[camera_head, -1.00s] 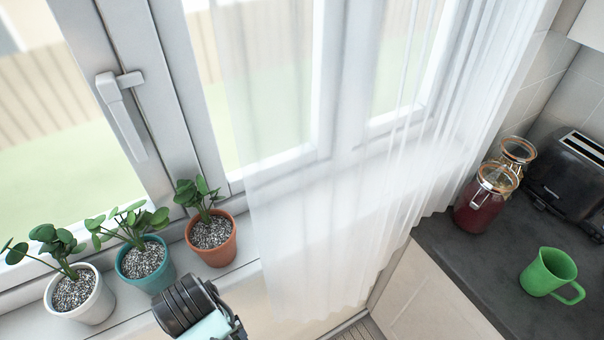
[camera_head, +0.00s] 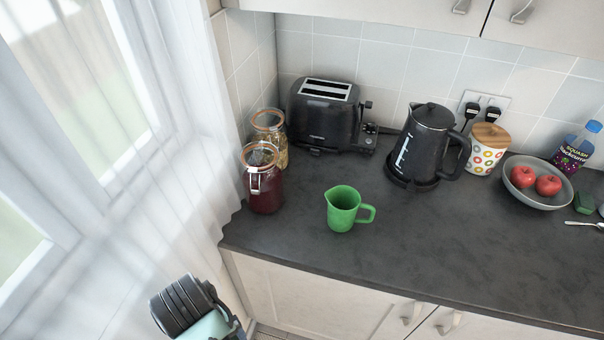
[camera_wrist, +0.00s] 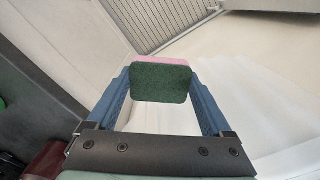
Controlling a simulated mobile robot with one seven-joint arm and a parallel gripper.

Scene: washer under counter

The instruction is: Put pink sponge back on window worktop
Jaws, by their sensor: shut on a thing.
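A sponge (camera_wrist: 161,82) with a dark green scouring face and a pink edge is held between the two blue fingers of my gripper (camera_wrist: 160,88) in the wrist view. My gripper is shut on it, and the green face is towards the camera. In the head view only part of my arm shows at the lower left, and the sponge and fingers are out of sight. The dark grey worktop (camera_head: 450,250) beside the window runs across the head view to the right. A white sheer curtain (camera_head: 120,200) hangs in front of the window at its left end.
Two clip-top jars, one red (camera_head: 264,190), stand at the worktop's left end, near a black toaster (camera_head: 325,115). A green jug (camera_head: 343,209), a black kettle (camera_head: 425,145), a patterned canister (camera_head: 487,150) and a fruit bowl (camera_head: 538,200) follow rightward. The front worktop strip is clear.

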